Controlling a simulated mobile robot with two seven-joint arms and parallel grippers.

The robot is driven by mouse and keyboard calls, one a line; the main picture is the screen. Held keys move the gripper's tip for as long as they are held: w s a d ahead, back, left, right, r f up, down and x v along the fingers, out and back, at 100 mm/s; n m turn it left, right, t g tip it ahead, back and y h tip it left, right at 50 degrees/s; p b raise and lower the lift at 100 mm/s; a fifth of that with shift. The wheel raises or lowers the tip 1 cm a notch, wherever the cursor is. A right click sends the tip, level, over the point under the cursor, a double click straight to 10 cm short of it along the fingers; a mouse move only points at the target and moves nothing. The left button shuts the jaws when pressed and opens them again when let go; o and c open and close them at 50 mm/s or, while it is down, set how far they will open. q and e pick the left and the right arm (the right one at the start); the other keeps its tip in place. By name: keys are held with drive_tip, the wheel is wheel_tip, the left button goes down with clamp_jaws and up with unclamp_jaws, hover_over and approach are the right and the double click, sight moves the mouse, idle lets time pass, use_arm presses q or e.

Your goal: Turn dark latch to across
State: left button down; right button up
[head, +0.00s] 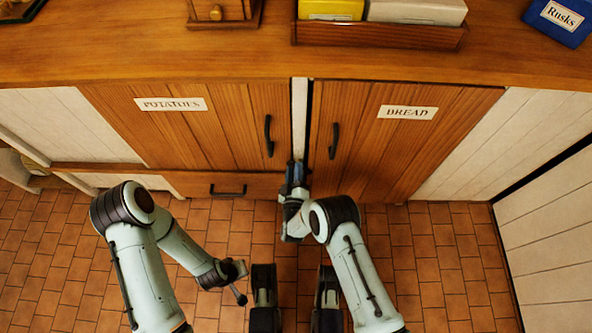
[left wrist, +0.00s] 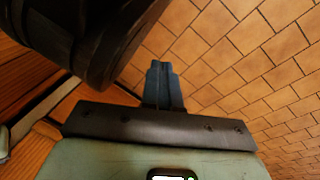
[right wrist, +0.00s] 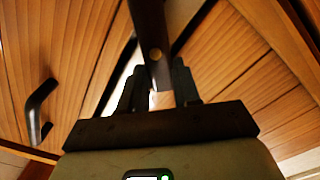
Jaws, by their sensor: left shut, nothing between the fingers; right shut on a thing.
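The dark latch (right wrist: 150,35) shows in the right wrist view as a dark bar with a brass screw. It lies at a slant to the pale post (head: 299,115) between two cupboard doors. My right gripper (head: 297,168) is at the foot of that post and hides the latch in the head view. In the right wrist view my right gripper (right wrist: 160,88) has its fingers on either side of the bar's near end, shut on it. My left gripper (left wrist: 165,85) is shut and empty, held low over the tiled floor, away from the latch.
The potatoes door (head: 190,125) and the bread door (head: 400,140) have dark upright handles. A drawer (head: 228,185) is below the potatoes door. The wooden counter (head: 160,45) above carries a box rack (head: 380,36) and a blue rusks box (head: 558,20).

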use_arm(q)
drive_tip(key=shift+s+a+f+g+b, duration=0.15)
drive_tip(key=shift+s+f+g+b, duration=0.45)
drive_tip(key=shift+s+f, duration=0.5)
use_arm(e)
drive_tip(key=shift+a+f+n, duration=0.1)
drive_tip(key=shift+f+n, duration=0.2)
drive_tip(key=shift+n, duration=1.25)
drive_tip(key=shift+a+f+n, duration=0.1)
drive_tip(key=shift+f+n, duration=0.25)
drive_tip(key=shift+n, duration=1.15)
drive_tip(key=shift+a+f+n, duration=0.1)
drive_tip(key=shift+f+n, duration=0.2)
drive_tip(key=shift+n, duration=1.25)
use_arm(q)
drive_tip(key=shift+s+r, duration=0.1)
drive_tip(key=shift+s, duration=0.1)
use_arm(e)
drive_tip(key=shift+d, duration=0.1)
drive_tip(key=o, duration=1.1)
drive_tip(key=shift+c, duration=0.2)
